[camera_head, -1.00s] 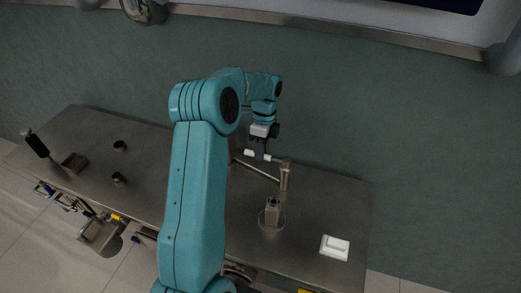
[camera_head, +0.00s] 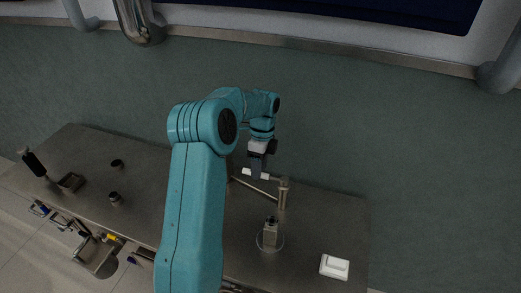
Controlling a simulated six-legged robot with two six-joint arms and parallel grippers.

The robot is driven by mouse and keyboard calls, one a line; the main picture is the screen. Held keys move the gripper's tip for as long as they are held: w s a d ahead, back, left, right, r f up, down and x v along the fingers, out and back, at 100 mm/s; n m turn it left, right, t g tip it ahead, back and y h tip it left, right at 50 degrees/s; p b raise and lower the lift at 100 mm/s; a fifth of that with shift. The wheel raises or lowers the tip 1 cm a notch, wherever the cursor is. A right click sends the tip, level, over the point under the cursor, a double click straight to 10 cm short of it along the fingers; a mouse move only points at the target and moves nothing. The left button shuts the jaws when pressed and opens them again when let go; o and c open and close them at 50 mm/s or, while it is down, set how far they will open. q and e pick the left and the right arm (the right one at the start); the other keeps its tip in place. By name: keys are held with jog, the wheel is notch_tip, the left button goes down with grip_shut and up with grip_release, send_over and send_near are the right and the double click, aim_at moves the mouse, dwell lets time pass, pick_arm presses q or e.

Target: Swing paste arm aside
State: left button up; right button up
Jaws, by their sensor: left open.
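The paste arm (camera_head: 256,188) is a thin metal bar joined to an upright metal post (camera_head: 283,193) on the bench. It runs left from the post and passes partly behind my left arm. My left gripper (camera_head: 256,174) is open, with pale fingertips close above the bar near the post. I cannot tell whether the fingers touch the bar. A small metal block (camera_head: 270,233) stands on a round clear disc in front of the post. My right gripper is not in view.
The dark bench top (camera_head: 318,225) has free room right of the post. A white box (camera_head: 334,267) lies at its right front. A wall stands behind.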

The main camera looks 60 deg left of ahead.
pick_arm(q)
notch_tip(320, 180, up, 15)
jog(key=w+a+p, duration=0.1)
jog(key=w, duration=0.1)
jog(key=shift+w+a+r, duration=0.2)
jog(key=shift+w+a, duration=0.05)
jog(key=shift+a, duration=0.15)
